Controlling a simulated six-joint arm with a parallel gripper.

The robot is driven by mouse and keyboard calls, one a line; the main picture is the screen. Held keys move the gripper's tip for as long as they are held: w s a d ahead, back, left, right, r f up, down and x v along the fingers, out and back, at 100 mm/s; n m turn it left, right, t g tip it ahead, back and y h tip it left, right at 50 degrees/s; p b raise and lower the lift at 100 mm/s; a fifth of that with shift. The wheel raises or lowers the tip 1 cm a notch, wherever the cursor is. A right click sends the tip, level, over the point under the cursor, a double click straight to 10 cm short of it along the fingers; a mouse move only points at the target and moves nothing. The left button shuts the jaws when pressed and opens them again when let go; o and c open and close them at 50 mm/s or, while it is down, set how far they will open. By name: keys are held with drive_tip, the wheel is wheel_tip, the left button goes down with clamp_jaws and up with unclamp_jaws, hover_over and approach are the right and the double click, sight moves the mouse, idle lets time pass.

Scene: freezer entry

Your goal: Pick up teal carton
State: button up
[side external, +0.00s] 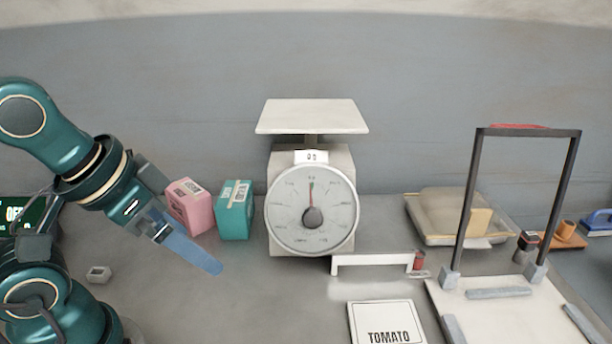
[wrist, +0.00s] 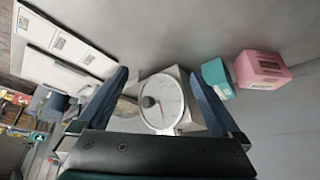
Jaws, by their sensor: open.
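The teal carton (side external: 235,211) stands on the counter just left of the dial scale, with a label on its front and top. It also shows in the wrist view (wrist: 217,78), to the right of the scale and outside my fingers. My gripper (side external: 215,268) is at the left, in front of the cartons, pointing down to the right, apart from the teal carton. In the wrist view my gripper (wrist: 158,75) has its two blue fingers spread wide, with nothing held between them; the scale shows beyond the gap.
A pink carton (side external: 190,206) stands close left of the teal one. The dial scale (side external: 311,205) with its flat pan stands right of it. A TOMATO card (side external: 386,322), a clear-lidded tray (side external: 458,220) and a black frame (side external: 467,200) are farther right. A small grey block (side external: 98,274) lies left.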

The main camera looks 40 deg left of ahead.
idle(0.4)
drive_tip(key=shift+c, duration=1.2)
